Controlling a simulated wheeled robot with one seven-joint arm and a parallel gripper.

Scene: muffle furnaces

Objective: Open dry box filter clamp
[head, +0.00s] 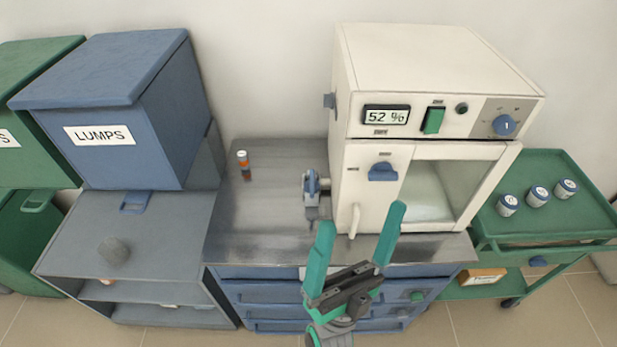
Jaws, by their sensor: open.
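The white dry box (433,62) stands on the metal-topped bench, its display reading 52 %. A small blue and grey clamp-like fitting (312,186) sits by the lower left side of the box, just above the bench top. It looks like the filter clamp, but whether it is closed is too small to tell. My gripper (361,218) is in front of the box, at the lower middle. Its two green fingers are spread apart with nothing between them. It is to the right of the fitting, apart from it in the picture.
The box front has a blue knob (383,171), a pale handle (355,220) and a window. A small orange-and-white vial (242,160) stands on the bench top (262,215). A blue LUMPS bin (110,70) is left; a green cart (570,210) with labelled jars is right.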

